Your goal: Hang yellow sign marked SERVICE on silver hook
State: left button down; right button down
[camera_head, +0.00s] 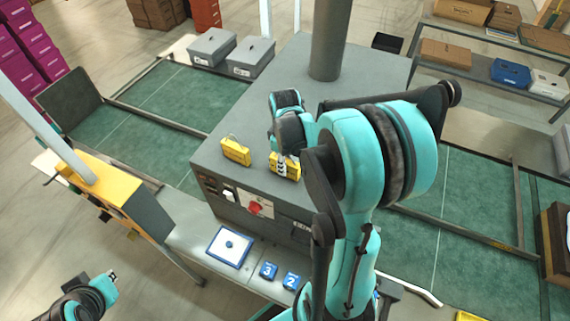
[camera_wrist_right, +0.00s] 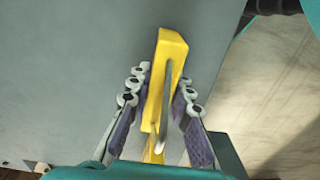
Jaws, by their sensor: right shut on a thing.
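My right gripper (camera_head: 283,158) is shut on a yellow sign (camera_head: 287,170) at the front of the grey machine's top. In the right wrist view this sign (camera_wrist_right: 172,50) stands edge-on between the fingers of the right gripper (camera_wrist_right: 162,95), with a thin silver wire loop on it. A second yellow sign (camera_head: 236,151) with a wire handle stands to the left on the machine. The lettering on both signs is too small to read. I cannot make out a silver hook. My left gripper (camera_head: 111,276) is at the lower left, away from the signs; its fingers are unclear.
The grey machine (camera_head: 225,177) has a thick column (camera_head: 328,40) and a red knob (camera_head: 255,208) on its front. A blue-edged white tray (camera_head: 229,247) and numbered blue blocks (camera_head: 268,270) lie on the ledge below. Green conveyors (camera_head: 130,140) flank the machine.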

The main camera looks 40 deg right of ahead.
jog(key=shift+s+f+b, duration=0.1)
jog(key=shift+f+b, duration=0.2)
jog(key=c, duration=1.4)
grip_release()
jog(key=shift+o, duration=0.2)
jog(key=shift+r, duration=0.1)
jog(key=shift+r+p, duration=0.15)
jog(key=shift+p, duration=0.25)
jog(key=r, duration=0.6)
jog(key=shift+a+r, duration=0.3)
jog(key=shift+r, duration=0.5)
